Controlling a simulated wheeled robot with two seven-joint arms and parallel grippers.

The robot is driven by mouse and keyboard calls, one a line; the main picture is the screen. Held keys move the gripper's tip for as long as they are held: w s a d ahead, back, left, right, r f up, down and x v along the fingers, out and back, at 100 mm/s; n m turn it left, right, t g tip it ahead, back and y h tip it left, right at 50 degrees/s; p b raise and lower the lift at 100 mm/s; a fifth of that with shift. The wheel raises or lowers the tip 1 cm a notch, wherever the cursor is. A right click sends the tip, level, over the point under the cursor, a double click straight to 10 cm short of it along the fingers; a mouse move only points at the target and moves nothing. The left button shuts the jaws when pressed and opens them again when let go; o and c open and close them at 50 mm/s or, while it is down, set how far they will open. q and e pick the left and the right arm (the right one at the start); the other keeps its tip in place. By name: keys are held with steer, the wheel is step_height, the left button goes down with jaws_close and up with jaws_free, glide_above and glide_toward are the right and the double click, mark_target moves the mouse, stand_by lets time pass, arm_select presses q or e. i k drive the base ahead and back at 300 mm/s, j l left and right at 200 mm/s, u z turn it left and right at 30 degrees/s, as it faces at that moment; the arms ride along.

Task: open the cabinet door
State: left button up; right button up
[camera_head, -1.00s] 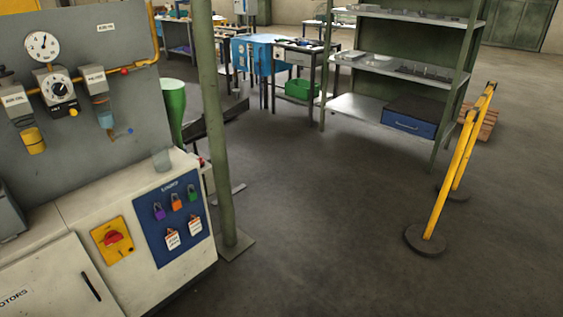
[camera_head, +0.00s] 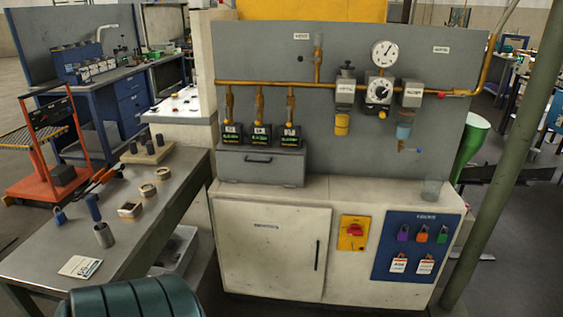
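The cabinet door (camera_head: 268,252) is a cream panel low in the middle of the head view, on the front of a cream cabinet. It looks closed. A dark vertical handle (camera_head: 318,255) is near its right edge, and a small label sits near its top. Neither of my grippers shows in the view, so their state is hidden.
A yellow-plated red switch (camera_head: 354,232) and a blue lockout board (camera_head: 417,247) with padlocks are right of the door. A grey workbench (camera_head: 130,222) stands at the left. A dark green chair back (camera_head: 135,299) is at the bottom left. A green post (camera_head: 508,150) stands at the right.

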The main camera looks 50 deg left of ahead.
mark_target(266, 248)
steer(key=u, duration=1.8)
